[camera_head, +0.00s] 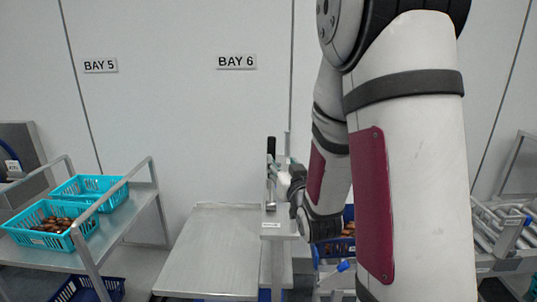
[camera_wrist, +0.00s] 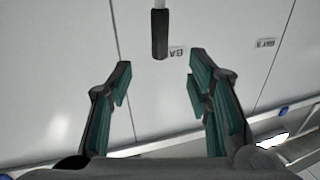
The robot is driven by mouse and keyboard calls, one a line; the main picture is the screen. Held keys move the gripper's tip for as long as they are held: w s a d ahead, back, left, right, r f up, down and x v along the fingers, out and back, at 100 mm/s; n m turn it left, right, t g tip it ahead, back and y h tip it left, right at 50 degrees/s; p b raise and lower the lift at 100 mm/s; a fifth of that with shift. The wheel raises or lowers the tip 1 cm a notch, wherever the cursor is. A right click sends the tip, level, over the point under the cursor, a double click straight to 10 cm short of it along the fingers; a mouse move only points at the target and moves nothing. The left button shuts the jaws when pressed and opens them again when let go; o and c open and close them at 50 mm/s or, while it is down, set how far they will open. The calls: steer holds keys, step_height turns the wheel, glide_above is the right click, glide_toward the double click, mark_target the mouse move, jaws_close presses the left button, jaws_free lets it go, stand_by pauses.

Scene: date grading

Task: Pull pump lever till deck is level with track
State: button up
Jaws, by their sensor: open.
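The pump lever has a black grip (camera_head: 271,147) and stands upright on a narrow grey post (camera_head: 279,232). In the wrist view, the lever grip (camera_wrist: 160,34) lies centred just beyond the fingertips, with its pale rod running out of the top edge. My gripper (camera_wrist: 159,72) is open with nothing between its green-lined fingers. In the head view, my gripper (camera_head: 279,174) is beside the post, below the top of the grip, and partly hidden by my arm. The flat grey deck (camera_head: 213,250) is left of the post. A roller track (camera_head: 500,228) shows at far right; its height against the deck is unclear.
A metal rack at left holds turquoise baskets (camera_head: 122,195) of dates, with a dark blue crate (camera_head: 88,290) below. Another blue crate (camera_head: 348,217) is partly hidden behind my arm. The wall behind carries a BAY 6 sign (camera_head: 237,62).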

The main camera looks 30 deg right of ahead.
mark_target(272, 149)
steer(key=x, duration=1.3)
steer(key=shift+w+d, duration=0.1)
steer(key=shift+w, duration=0.05)
jaws_close()
